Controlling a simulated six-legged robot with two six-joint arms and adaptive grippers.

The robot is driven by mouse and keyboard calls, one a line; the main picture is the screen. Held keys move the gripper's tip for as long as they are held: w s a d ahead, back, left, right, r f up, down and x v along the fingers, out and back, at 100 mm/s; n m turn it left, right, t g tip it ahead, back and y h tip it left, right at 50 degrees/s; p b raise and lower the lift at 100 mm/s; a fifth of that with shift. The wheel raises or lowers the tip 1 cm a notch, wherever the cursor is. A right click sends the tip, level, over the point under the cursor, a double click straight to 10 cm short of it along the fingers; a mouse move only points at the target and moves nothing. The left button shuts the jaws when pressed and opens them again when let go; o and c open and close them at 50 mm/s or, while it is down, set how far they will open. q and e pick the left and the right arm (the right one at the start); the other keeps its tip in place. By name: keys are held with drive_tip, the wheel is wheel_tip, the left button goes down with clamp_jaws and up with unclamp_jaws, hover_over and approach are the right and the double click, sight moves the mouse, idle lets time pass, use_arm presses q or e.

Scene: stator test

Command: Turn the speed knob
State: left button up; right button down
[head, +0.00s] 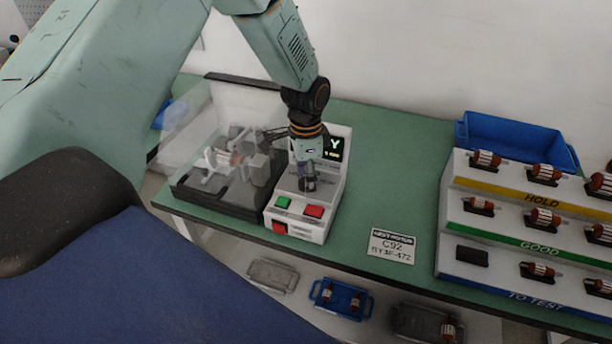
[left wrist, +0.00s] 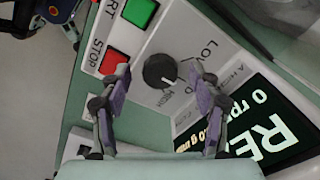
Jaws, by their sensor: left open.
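The speed knob (left wrist: 160,71) is a round dark dial on the white control panel, with a white pointer mark and the label "LOW" beside it in the left wrist view. My left gripper (head: 308,186) is above the panel of the white test box (head: 336,190) in the head view. In the left wrist view its two purple-padded fingers are open, one on each side of the knob, with gaps to it. I cannot tell how high the fingertips are above the panel. In the head view the gripper hides the knob.
A green start button (head: 283,202) and a red stop button (head: 314,211) are near the knob. A lit display (left wrist: 265,125) reads "RE…" and 0 rpm. A clear-covered fixture (head: 215,198) stands left. A stepped rack (head: 450,215) with motor parts stands right.

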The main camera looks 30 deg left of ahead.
use_arm(q)
drive_tip(key=shift+c, duration=0.9)
drive_tip(key=c, duration=1)
drive_tip(key=shift+r+n+p, duration=0.15)
drive_tip(key=shift+n+p, duration=0.85)
drive_tip(key=shift+n, duration=0.1)
drive_tip(key=n+p, duration=0.2)
drive_tip(key=shift+n, duration=0.3)
drive_tip(key=n+p, duration=0.2)
drive_tip(key=n, duration=0.3)
drive_tip(key=shift+p, duration=0.35)
